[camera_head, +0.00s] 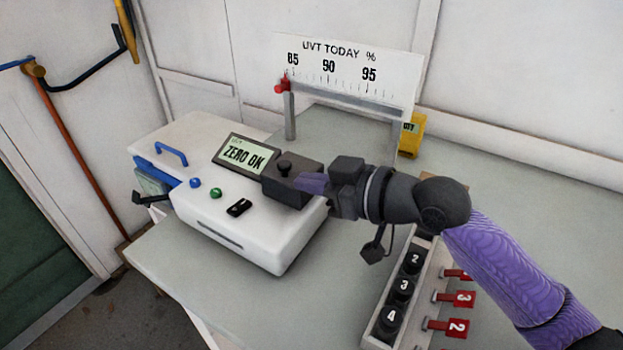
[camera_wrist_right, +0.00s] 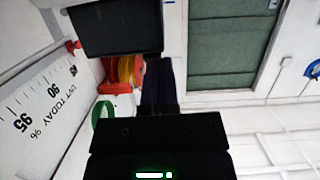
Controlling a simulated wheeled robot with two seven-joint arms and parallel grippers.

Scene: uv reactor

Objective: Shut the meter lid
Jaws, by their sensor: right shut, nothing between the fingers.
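The meter (camera_head: 245,232) is a white box on the bench. Its display (camera_head: 242,154) reads "ZERO OK". A dark block with a round knob (camera_head: 284,166) sits at its right rear and looks like the meter lid (camera_head: 281,187). I cannot tell whether it is fully down. My right gripper (camera_head: 308,183) is shut and empty, at the right side of this block. Its fingers overlap the block, so contact is unclear. In the wrist view the dark fingers (camera_wrist_right: 160,88) point toward a black panel (camera_wrist_right: 115,28) that I cannot identify for sure. My left gripper is out of view.
A UVT scale board (camera_head: 345,68) with a red pointer stands behind the meter. A rack (camera_head: 385,325) of numbered black caps stands at the front right, beside red tags (camera_head: 452,298). A yellow box (camera_head: 413,133) is at the back. The bench (camera_head: 330,270) is clear between meter and rack.

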